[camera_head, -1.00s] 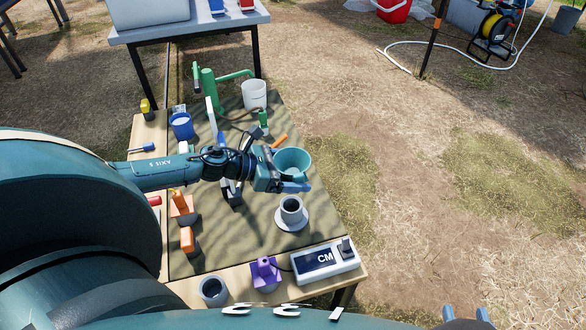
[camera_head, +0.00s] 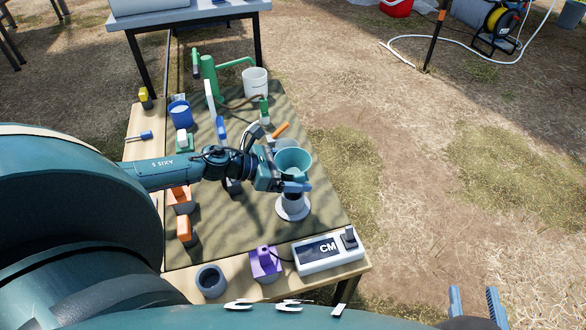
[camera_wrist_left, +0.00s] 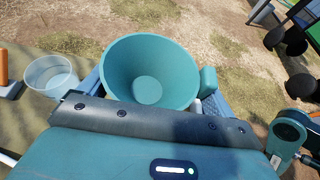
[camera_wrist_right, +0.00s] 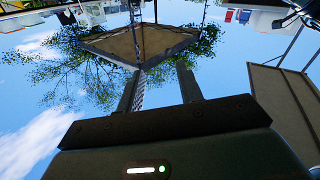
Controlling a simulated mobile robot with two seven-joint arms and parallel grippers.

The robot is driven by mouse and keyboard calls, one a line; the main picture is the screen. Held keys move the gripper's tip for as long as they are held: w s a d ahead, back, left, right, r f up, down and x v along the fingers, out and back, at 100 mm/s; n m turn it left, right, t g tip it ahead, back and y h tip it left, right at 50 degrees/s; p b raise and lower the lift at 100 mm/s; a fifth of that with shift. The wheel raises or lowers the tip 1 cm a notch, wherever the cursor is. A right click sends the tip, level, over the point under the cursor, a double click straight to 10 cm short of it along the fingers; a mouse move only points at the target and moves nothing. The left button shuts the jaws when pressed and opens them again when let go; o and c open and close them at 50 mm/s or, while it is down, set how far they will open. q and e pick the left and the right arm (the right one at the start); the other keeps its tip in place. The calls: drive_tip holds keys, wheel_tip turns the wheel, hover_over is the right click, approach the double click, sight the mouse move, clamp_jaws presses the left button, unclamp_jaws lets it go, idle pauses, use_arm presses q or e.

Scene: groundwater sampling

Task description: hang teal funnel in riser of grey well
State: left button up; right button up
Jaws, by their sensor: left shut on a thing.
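The teal funnel (camera_head: 292,161) is held upright by my left gripper (camera_head: 297,186), whose fingers are shut on it. In the left wrist view the funnel (camera_wrist_left: 150,72) shows its open bowl, with the blue fingers on either side. The grey well (camera_head: 292,214) stands on the mat with its round pale flange, just below the gripper in the head view. Its riser (camera_head: 294,203) is partly hidden by the gripper. The funnel's lower end is hidden, so I cannot tell whether it touches the riser. My right gripper (camera_head: 474,306) is open and empty, away from the table; its parted fingers show in the right wrist view (camera_wrist_right: 160,90).
A white CM meter (camera_head: 317,253), a purple-topped holder (camera_head: 264,263) and a grey cup (camera_head: 211,280) stand at the near edge. Orange-handled items (camera_head: 184,228) stand left. A green pump (camera_head: 209,75) and white bucket (camera_head: 256,82) are behind. A clear cup (camera_wrist_left: 50,74) sits near the funnel.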

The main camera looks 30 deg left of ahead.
sight(288, 179)
use_arm(q)
drive_tip(key=shift+f+b, duration=0.45)
drive_tip(key=shift+f, duration=0.25)
drive_tip(key=shift+f+b, duration=0.95)
drive_tip(key=shift+f, duration=0.05)
drive_tip(key=shift+f+b, duration=0.95)
drive_tip(key=shift+f, duration=0.35)
use_arm(e)
drive_tip(key=shift+a+r+t+y, duration=0.25)
drive_tip(key=shift+a+t+y, duration=0.35)
drive_tip(key=shift+a+y, duration=0.15)
use_arm(q)
drive_tip(key=shift+f, duration=0.1)
use_arm(e)
drive_tip(key=shift+d+f, duration=0.1)
drive_tip(key=shift+f, duration=0.1)
use_arm(q)
drive_tip(key=shift+f+b, duration=0.4)
drive_tip(key=shift+b, duration=0.25)
use_arm(e)
drive_tip(key=shift+f, duration=0.6)
use_arm(q)
drive_tip(key=shift+f, duration=0.1)
